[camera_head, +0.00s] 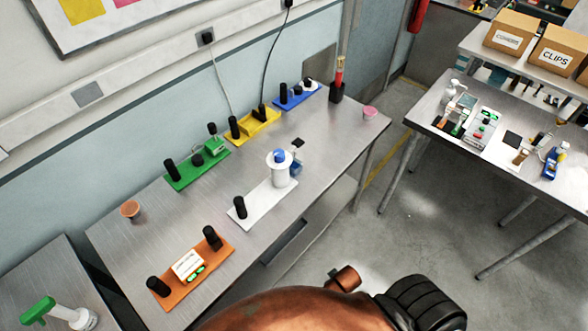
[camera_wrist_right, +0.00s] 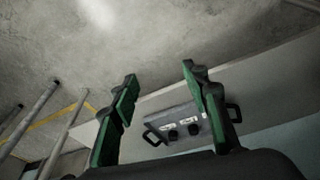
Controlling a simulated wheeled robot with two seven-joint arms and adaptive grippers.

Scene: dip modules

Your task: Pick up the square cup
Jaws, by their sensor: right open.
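In the head view, a dark, square-sided cup (camera_head: 337,92) stands upright at the far right corner of the steel bench, with a red and yellow tool sticking out of it. Two small round cups also show: a brown one (camera_head: 130,209) at the left end and a pink one (camera_head: 369,112) at the right edge. My right gripper (camera_wrist_right: 160,78) is open and empty in the right wrist view, over the floor and a low shelf, with no cup in that view. My left gripper is not in view.
The steel bench (camera_head: 140,250) holds green (camera_head: 184,181), yellow (camera_head: 244,137), blue (camera_head: 296,103), white (camera_head: 268,199) and orange (camera_head: 222,252) boards with black posts. A grey case (camera_wrist_right: 178,120) with handles lies beyond my right fingers. Another table (camera_head: 430,112) stands right, across open floor.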

